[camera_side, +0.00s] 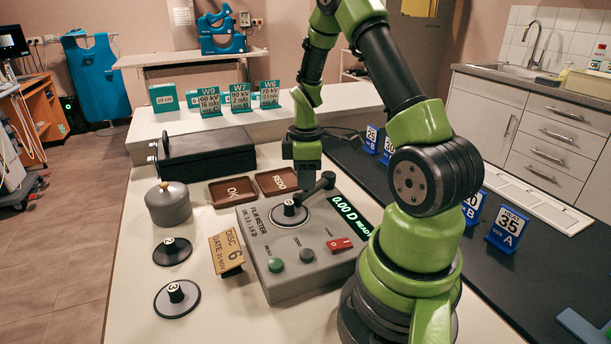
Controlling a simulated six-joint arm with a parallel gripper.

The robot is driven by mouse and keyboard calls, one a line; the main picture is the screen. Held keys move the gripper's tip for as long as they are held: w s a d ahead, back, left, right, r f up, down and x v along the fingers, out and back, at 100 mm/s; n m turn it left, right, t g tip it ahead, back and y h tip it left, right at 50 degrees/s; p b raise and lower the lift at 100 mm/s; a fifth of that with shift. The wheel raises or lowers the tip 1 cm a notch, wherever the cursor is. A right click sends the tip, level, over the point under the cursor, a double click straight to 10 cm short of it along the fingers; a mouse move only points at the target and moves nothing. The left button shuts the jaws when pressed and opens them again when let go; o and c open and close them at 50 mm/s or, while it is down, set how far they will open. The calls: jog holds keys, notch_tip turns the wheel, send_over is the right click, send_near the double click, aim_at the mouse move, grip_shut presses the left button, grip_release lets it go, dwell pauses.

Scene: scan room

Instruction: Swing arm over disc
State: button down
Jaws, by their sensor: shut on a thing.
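The grey film meter (305,262) stands on the white bench, its green display reading "0.00 D READY". A round disc (287,217) with a black, white-topped knob sits on the meter's top plate. The meter's black swing arm (314,189) slants from its post at the right down towards the disc; its lower end is close beside the knob. My gripper (307,172) points down at the back of the meter, at the swing arm, and is shut on it. The fingertips and the exact contact are small and partly hidden.
Two loose discs (177,299) (172,251) and a grey lidded pot (168,204) stand at left. Trays marked OK (232,192) and REDO (276,181) and a black box (205,155) lie behind.

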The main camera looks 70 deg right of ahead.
jog(key=c, duration=1)
grip_release()
jog(key=shift+o, duration=0.2)
notch_tip(320, 180, up, 10)
jog(key=a+r+m+t, duration=0.45)
jog(key=a+r, duration=0.45)
jog(key=a, duration=0.4)
jog(key=s+a+r+m+t+y, duration=0.2)
jog(key=s+a+m, duration=0.2)
jog(key=s+a, duration=0.4)
jog(key=shift+a+r+m+t, duration=0.35)
jog(key=shift+a+r, duration=0.05)
jog(key=shift+a, duration=0.25)
